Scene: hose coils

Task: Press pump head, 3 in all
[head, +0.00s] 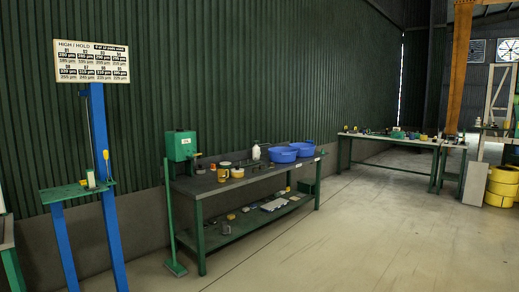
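A small white bottle (256,152) stands upright on the long workbench (205,188) against the wall. It is too small to tell whether its top is a pump head. A green box-like container (181,145) with a white label stands at the bench's left end, with a small part sticking out low on its right side. I cannot tell which of these carries the pump head. Neither of my grippers shows in the head view.
Two blue basins (282,155) and a yellow mug (222,174) are on the bench. A green broom (174,265) leans at its left end. A blue-legged stand (108,215) is at the left. Yellow coils (503,185) are stacked at the right. The floor (370,235) ahead is clear.

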